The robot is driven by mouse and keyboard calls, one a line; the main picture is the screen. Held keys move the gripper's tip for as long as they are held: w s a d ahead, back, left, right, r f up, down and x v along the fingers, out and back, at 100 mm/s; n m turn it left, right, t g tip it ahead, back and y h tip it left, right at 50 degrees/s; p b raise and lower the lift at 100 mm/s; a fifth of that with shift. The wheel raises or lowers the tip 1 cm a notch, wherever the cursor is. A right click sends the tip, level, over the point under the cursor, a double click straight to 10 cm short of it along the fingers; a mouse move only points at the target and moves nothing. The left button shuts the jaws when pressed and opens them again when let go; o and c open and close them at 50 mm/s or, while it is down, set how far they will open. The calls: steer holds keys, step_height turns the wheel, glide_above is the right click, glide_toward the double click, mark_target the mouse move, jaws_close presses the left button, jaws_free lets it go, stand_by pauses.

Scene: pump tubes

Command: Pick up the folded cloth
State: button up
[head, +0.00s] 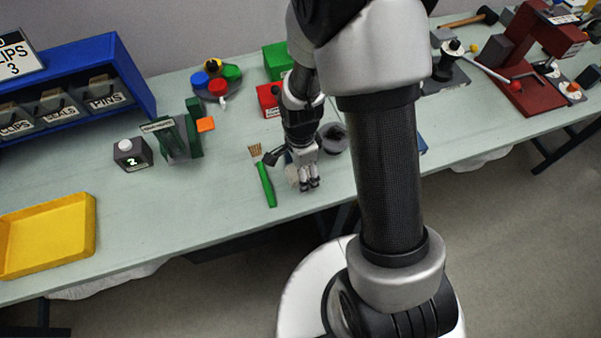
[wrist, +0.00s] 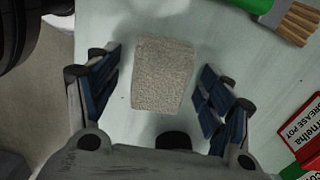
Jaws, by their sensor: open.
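The folded cloth (wrist: 163,75) is a beige, rough-textured rectangle. In the wrist view it lies on the pale green table between the two blue-padded fingers of my gripper (wrist: 155,95). The fingers are open, with a gap on each side of the cloth. In the head view my gripper (head: 308,184) points down near the table's front edge, and a small part of the cloth (head: 292,174) shows just left of it. The rest of the cloth is hidden there by the gripper.
A green-handled brush (head: 265,182) lies close on the left in the head view. A dark round dish (head: 333,137) and a red box (head: 268,100) stand behind my gripper. A yellow tray (head: 48,236) is at far left. Bare table lies between tray and brush.

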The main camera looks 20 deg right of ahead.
steer(key=shift+c, duration=0.3)
steer(key=c, duration=1)
steer(key=shift+r, duration=0.15)
step_height(320, 180, up, 20)
steer(key=p, duration=0.6)
steer(key=shift+p, duration=0.3)
